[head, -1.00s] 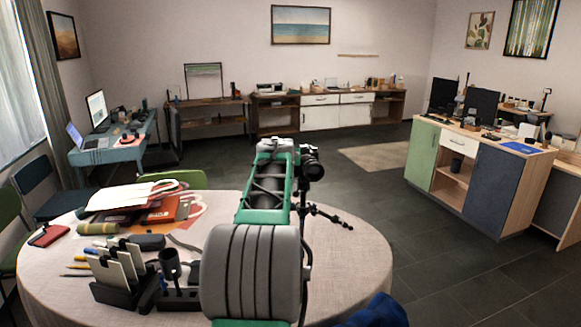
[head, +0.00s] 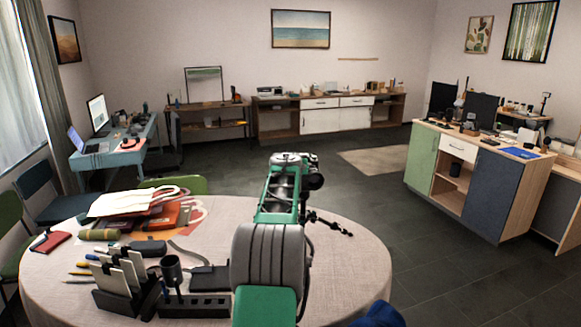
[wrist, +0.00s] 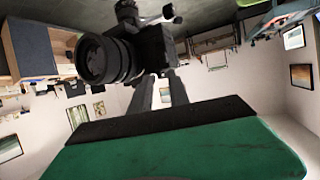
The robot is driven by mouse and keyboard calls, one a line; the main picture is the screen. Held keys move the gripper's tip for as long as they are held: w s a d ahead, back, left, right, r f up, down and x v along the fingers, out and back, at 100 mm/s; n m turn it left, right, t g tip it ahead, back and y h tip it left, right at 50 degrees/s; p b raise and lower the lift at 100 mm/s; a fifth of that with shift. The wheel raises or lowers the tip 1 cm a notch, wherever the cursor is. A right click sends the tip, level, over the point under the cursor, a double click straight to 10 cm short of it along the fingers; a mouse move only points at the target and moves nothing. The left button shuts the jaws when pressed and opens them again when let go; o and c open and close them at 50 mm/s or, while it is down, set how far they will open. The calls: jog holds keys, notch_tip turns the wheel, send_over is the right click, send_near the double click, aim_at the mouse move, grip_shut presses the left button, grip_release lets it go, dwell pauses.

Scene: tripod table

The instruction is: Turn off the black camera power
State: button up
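The power switch is not distinguishable.
The round table (head: 345,262) in front holds a black desk organizer (head: 195,305), papers and folders. Chairs stand at its left. A wooden cabinet (head: 520,190) stands at right. The dark floor between the table and cabinet is clear.

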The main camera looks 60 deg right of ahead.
grip_shut()
dwell(0.3)
jog(key=n+t+y+p, duration=0.1)
jog(key=n+t, duration=0.1)
jog(key=s+d+n+t+y+p, duration=0.1)
jog(key=n+t+p, duration=0.1)
jog(key=shift+s, duration=0.2)
jog(key=shift+o, duration=0.9)
grip_release()
